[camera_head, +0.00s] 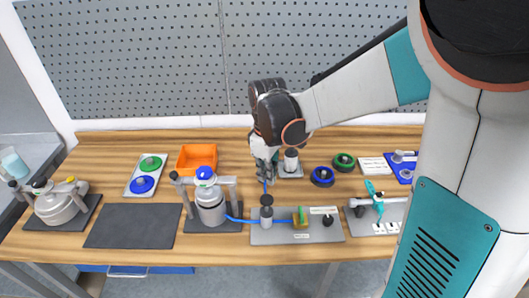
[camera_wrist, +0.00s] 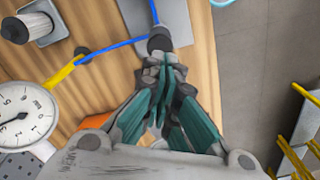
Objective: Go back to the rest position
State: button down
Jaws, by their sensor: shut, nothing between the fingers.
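My gripper (camera_head: 266,182) hangs over the middle of the bench, fingers pointing down. In the wrist view its teal fingers (camera_wrist: 165,68) are shut and hold nothing. The fingertips are just above the black top (camera_head: 266,200) of a small grey cylinder (camera_head: 266,218); this dark top also shows in the wrist view (camera_wrist: 160,42). I cannot tell whether they touch it. The cylinder stands on a grey plate (camera_head: 255,237).
A silver vessel with a blue cap (camera_head: 206,173) stands left of my gripper, a blue hose (camera_head: 240,219) running from it. An orange bin (camera_head: 197,158) is behind it. Black-and-blue (camera_head: 322,177) and black-and-green (camera_head: 343,162) rings lie right. A pegboard (camera_head: 130,60) closes the back.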

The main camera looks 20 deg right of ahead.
jog(key=shift+s, duration=0.1)
dwell(0.3)
jog(key=s+f+m+t+b, duration=0.2)
jog(key=s+m+t+b, duration=0.5)
jog(key=s+b, duration=0.5)
jog(key=s+m, duration=0.1)
jog(key=s, duration=0.1)
jog(key=shift+s, duration=0.4)
jog(key=shift+f, duration=0.1)
dwell(1.1)
